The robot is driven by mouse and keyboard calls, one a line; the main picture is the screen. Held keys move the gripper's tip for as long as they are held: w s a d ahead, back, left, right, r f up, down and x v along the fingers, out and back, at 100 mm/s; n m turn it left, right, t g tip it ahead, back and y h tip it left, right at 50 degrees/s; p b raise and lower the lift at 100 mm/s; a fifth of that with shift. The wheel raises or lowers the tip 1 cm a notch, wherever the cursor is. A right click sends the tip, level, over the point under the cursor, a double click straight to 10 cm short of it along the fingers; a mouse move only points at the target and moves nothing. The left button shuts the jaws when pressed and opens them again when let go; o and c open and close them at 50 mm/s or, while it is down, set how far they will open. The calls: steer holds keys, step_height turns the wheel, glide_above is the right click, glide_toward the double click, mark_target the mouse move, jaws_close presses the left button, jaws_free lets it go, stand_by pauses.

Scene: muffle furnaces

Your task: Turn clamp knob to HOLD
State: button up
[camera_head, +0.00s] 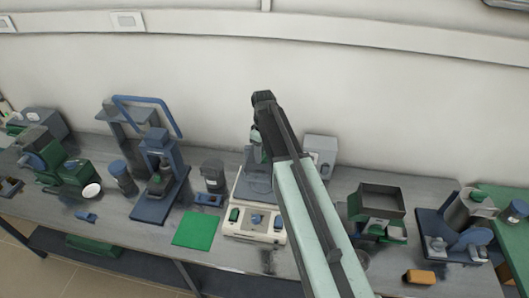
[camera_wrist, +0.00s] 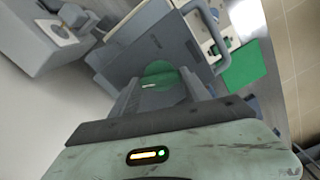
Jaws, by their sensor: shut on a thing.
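The clamp knob looks like a round green knob (camera_wrist: 162,72) with a small white mark on its face. It sits on a grey device housing (camera_wrist: 120,48). My gripper (camera_wrist: 158,90) is shut on the green knob, with a grey finger on each side of it. In the head view my gripper (camera_head: 257,140) reaches the upper part of a grey machine on a pale base (camera_head: 235,225). My arm hides much of that machine there. I cannot read a HOLD label in either view.
A green mat (camera_head: 195,229) lies left of the machine. A blue press (camera_head: 160,175) and a dark jar (camera_head: 213,174) stand farther left. A grey box (camera_head: 322,150) is behind my arm. A hopper device (camera_head: 380,205) and an orange block (camera_head: 420,276) are on the right.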

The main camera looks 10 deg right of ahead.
steer(key=m, duration=0.9)
steer(key=shift+m, duration=0.3)
steer(key=m, duration=0.8)
steer(key=shift+m, duration=0.3)
steer(key=shift+s, duration=0.1)
steer(key=o, duration=1.4)
